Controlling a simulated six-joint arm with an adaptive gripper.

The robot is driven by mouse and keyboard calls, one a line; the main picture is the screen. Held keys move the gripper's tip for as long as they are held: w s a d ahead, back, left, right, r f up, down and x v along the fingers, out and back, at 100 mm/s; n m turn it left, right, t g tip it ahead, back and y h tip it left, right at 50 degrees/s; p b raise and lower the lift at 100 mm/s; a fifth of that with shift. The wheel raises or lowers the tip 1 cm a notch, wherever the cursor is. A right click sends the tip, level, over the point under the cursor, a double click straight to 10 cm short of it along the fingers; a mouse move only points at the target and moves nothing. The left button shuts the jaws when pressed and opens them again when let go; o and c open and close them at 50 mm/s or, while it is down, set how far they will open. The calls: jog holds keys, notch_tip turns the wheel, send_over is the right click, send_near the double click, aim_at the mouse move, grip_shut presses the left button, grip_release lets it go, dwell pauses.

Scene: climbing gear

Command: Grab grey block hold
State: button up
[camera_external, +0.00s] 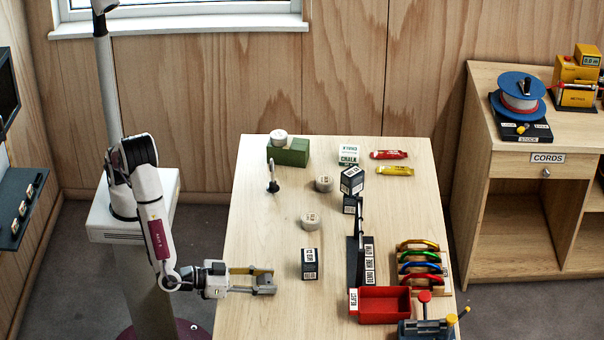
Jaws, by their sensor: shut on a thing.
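My gripper (262,281) is low over the front left part of the table and points right. It is shut on a small grey piece, which I take to be the grey block hold (267,285). The fingers hide much of the hold, and it is too small to tell whether it touches the table. A yellow-olive strip shows along the far side of my gripper.
A dark labelled box (309,264) stands just right of my gripper. Round pale holds (311,221) lie farther back. A red bin (384,305), a rack of coloured carabiners (420,262) and a dark upright stand (359,262) fill the right side. The table's left middle is clear.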

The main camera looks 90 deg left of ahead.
aim_at(265, 280)
jog(key=shift+r, duration=5.05)
